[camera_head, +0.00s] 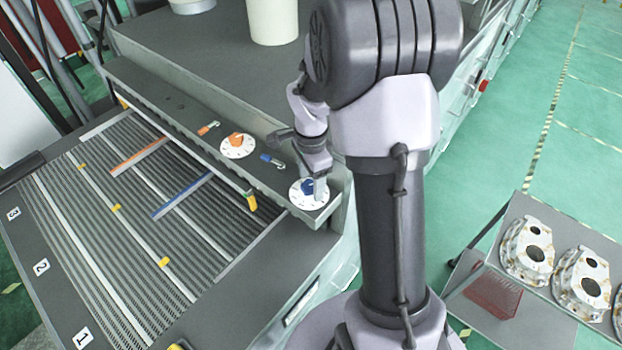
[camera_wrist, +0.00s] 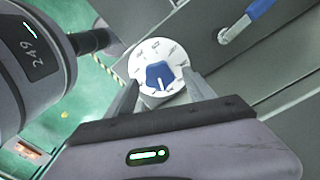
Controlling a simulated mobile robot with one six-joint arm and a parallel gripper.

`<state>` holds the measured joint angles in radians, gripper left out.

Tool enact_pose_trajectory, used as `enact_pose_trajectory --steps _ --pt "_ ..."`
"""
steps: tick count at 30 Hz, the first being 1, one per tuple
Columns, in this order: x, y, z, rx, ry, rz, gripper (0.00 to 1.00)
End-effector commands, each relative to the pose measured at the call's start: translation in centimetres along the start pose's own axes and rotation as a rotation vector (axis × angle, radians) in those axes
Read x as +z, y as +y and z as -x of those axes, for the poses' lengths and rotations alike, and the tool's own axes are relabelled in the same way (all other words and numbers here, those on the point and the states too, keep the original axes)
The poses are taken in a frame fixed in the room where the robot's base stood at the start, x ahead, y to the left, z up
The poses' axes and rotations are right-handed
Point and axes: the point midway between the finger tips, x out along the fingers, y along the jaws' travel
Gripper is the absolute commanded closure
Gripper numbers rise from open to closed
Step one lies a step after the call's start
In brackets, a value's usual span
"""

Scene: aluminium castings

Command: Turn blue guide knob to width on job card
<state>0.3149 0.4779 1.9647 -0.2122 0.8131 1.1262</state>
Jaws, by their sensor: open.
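The blue guide knob (camera_head: 307,186) sits on a white dial at the right end of the grey rail. In the wrist view the blue knob (camera_wrist: 160,75) has a white pointer line aimed down towards my gripper; the dial's marks are too small to read. My gripper (camera_head: 319,188) is over this dial, pointing down. In the wrist view my gripper (camera_wrist: 162,90) is open, with one finger on each side of the knob; I cannot tell if they touch it. The blue guide bar (camera_head: 183,197) lies slanted across the conveyor. I cannot make out a job card.
An orange knob (camera_head: 236,141) on its own dial is farther left on the rail. A blue-handled lever (camera_head: 270,158) lies between the dials, and an orange-handled lever (camera_head: 208,128) is beyond. The conveyor (camera_head: 120,290) has numbered lanes. Castings (camera_head: 528,250) stand on a bench at right.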

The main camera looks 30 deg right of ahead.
Motion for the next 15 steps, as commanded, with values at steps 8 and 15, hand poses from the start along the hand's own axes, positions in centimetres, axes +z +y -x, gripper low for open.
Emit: enact_pose_trajectory --steps 8,15 --pt "0.0 -0.01 -0.1 0.0 0.0 0.0 0.42" --pt "0.0 -0.01 -0.08 0.0 0.0 0.0 0.89"
